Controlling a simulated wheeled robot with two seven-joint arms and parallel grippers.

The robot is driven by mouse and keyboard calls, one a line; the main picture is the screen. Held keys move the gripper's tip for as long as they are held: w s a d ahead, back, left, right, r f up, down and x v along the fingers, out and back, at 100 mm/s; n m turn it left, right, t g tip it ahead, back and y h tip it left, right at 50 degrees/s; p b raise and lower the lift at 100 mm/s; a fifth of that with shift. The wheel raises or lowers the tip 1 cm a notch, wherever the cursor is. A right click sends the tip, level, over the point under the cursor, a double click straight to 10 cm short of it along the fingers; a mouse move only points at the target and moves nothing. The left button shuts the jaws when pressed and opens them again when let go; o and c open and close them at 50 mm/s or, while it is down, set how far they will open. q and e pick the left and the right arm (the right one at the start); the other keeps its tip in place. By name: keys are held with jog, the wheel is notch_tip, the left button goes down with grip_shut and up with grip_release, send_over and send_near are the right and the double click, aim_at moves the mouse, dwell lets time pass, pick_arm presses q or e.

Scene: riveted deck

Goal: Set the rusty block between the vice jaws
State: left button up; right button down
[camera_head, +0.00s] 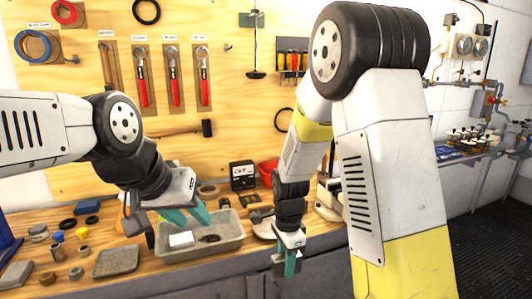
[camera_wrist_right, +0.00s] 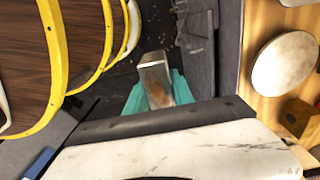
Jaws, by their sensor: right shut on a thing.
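The rusty block (camera_wrist_right: 155,78), a grey metal piece with a brown rust patch, is held between the teal fingers of my right gripper (camera_wrist_right: 158,94) in the right wrist view. In the head view my right gripper (camera_head: 289,264) points down at the bench's front edge, with the block's grey side (camera_head: 278,263) partly showing. A dark grey metal shape (camera_head: 260,216) behind it may be the vice; my right arm is close in front, and its jaws cannot be made out. My left gripper (camera_head: 170,220) is open and empty above the bench, near a grey tray.
The grey tray (camera_head: 225,244) holds a white block and a dark piece. Small jars, rings and a flat stone dish (camera_head: 116,262) crowd the bench's left. A round pale disc (camera_wrist_right: 284,63) lies on the bench in the wrist view. Tools hang on the pegboard (camera_head: 220,110).

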jog(key=shift+s+d, duration=0.15)
jog(key=shift+s, duration=0.05)
jog(key=shift+w+d+f+n, duration=0.15)
jog(key=shift+w+d+n, duration=0.15)
jog(key=shift+w+n, duration=0.3)
jog(key=d+n, duration=0.1)
jog(key=w+n, duration=0.1)
jog(key=shift+w+d+f+n, duration=0.1)
jog(key=shift+d+f+n, duration=0.25)
jog(key=shift+n, duration=0.05)
jog(key=w+d+f+n, duration=0.3)
jog(key=d+n, duration=0.4)
jog(key=n, duration=0.3)
jog(key=shift+w+d, duration=0.15)
jog(key=shift+w, duration=0.7)
